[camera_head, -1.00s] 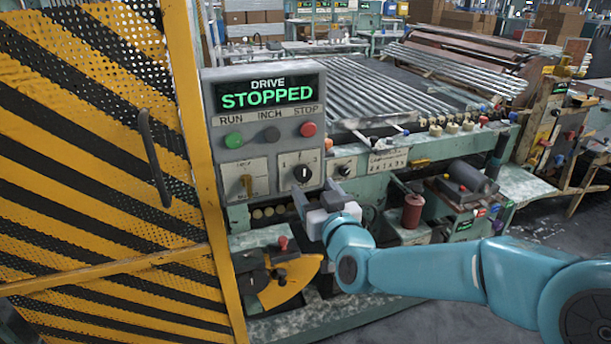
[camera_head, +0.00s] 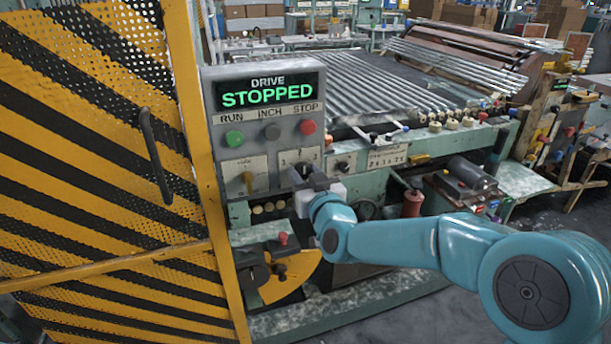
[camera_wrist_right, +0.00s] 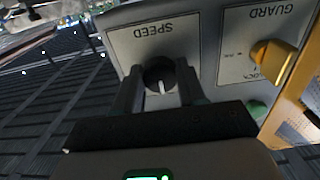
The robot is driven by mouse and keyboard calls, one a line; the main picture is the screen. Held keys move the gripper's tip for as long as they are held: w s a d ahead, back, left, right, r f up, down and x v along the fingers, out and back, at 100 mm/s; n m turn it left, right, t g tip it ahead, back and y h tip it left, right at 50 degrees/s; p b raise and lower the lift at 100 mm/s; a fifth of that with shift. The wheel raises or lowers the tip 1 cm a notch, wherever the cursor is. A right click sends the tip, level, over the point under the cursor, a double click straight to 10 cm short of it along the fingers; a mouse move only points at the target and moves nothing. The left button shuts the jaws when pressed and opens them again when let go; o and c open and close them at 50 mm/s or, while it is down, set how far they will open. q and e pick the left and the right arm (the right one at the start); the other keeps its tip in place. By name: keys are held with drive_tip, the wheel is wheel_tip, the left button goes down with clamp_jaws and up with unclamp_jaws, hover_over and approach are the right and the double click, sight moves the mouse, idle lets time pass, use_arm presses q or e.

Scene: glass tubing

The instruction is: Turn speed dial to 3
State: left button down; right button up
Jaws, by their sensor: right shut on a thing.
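The speed dial (camera_head: 303,168) is a dark round knob on the control panel, below numbers around its top. In the right wrist view the speed dial (camera_wrist_right: 160,74) shows upside down under the word SPEED, and its white pointer line points down there, so roughly upward on the panel. My right gripper (camera_head: 308,178) is at the panel and partly covers the dial in the head view. In the wrist view its two fingers (camera_wrist_right: 159,82) lie on either side of the dial, shut on it. My left gripper is out of view.
The panel (camera_head: 264,135) has a yellow guard switch (camera_head: 248,182) left of the dial and green, grey and red buttons above. The display (camera_head: 268,93) reads DRIVE STOPPED. A yellow-black striped guard door (camera_head: 95,150) stands close on the left.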

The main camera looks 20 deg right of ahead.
drive_tip(key=shift+f+m+b, duration=0.2)
drive_tip(key=shift+m+b, duration=0.1)
drive_tip(key=shift+b, duration=0.35)
drive_tip(key=m+b, duration=0.5)
drive_tip(key=b, duration=0.1)
drive_tip(key=shift+a+f+m+b, duration=0.1)
drive_tip(key=shift+m+b, duration=1.35)
drive_tip(key=shift+m, duration=0.15)
drive_tip(key=shift+r+m+b, duration=0.25)
drive_tip(key=shift+m+b, duration=0.65)
drive_tip(key=shift+m, duration=0.6)
drive_tip(key=o, duration=1.1)
drive_tip(key=shift+c, duration=0.2)
